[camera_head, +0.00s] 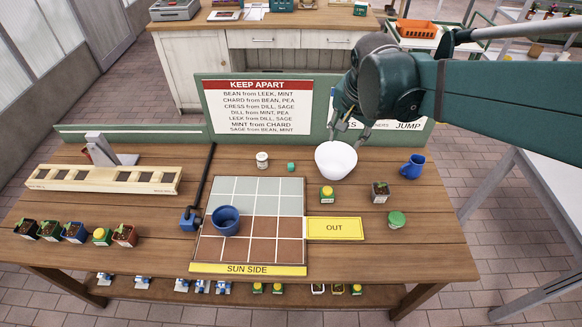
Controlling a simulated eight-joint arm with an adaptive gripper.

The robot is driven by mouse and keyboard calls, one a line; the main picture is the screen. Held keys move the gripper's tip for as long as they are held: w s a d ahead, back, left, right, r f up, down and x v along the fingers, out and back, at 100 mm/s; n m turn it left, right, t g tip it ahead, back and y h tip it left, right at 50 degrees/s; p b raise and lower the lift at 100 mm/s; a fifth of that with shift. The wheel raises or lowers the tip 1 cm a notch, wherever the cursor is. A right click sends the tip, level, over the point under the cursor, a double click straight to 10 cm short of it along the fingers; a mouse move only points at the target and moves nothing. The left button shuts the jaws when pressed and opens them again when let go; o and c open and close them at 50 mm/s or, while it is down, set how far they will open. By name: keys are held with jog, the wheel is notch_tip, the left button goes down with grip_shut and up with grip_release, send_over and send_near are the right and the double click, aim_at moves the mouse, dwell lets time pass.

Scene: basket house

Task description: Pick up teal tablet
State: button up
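A small teal block (291,167), which looks like the teal tablet, lies on the wooden table behind the grid board. It sits between a small white jar (262,160) on its left and a white bowl (336,160) on its right. My gripper (349,134) hangs above and just behind the white bowl, to the right of the teal block and apart from it. Its fingers are spread, with nothing seen between them. My arm comes in from the right.
A blue pot (225,220) stands on the grid board (263,188). A yellow OUT card (334,228), a blue mug (412,166), a green-lidded jar (396,221) and potted seedlings (380,191) are nearby. A sign (258,106) stands at the table's back edge.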

jog(key=w+a+f+m+g+b, duration=0.2)
jog(key=w+a+f+m, duration=0.3)
jog(key=w+a+f, duration=0.55)
jog(key=m+g+h+b, duration=0.1)
jog(key=m+h, duration=0.1)
jog(key=m, duration=0.2)
send_near(291, 165)
jog(key=shift+d, duration=0.45)
jog(key=shift+w+a+f, duration=0.2)
jog(key=shift+a+f, duration=0.05)
jog(key=shift+f, duration=0.4)
jog(key=shift+d+f, duration=0.2)
jog(key=shift+f, duration=1.05)
jog(key=shift+g, duration=0.3)
jog(key=shift+w+d+f+b, duration=0.1)
jog(key=shift+d+f+b, duration=0.2)
jog(key=shift+f, duration=1)
jog(key=shift+w+d+f+b, duration=0.1)
jog(key=shift+f+b, duration=0.25)
jog(key=shift+f, duration=0.95)
